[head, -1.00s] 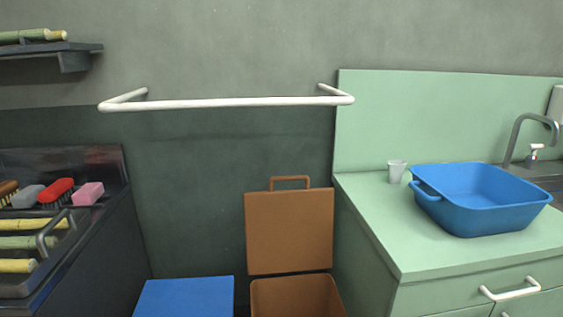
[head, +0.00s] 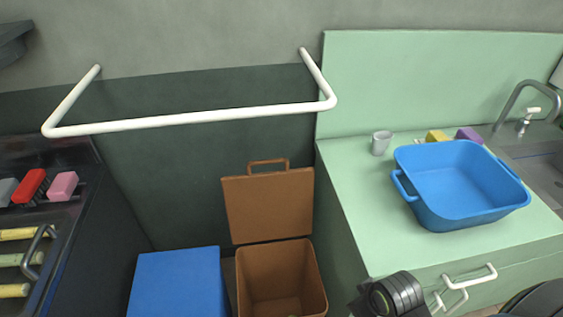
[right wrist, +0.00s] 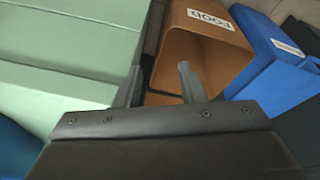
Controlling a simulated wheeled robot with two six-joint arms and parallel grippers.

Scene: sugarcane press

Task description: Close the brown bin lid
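The brown bin (head: 277,278) stands on the floor beside the green counter. Its brown lid (head: 270,206), with a loop handle on its edge, is raised upright behind the open mouth. In the head view part of my right arm shows at the lower right, right of the bin. My left gripper is not in view.
A blue bin (head: 176,283) stands left of the brown bin. The green counter (head: 350,190) holds a blue basin (head: 462,185) and a grey cup (head: 381,143). A white rail (head: 190,119) juts from the wall above the bins. White drawer handles (head: 470,275) stick out near my right arm.

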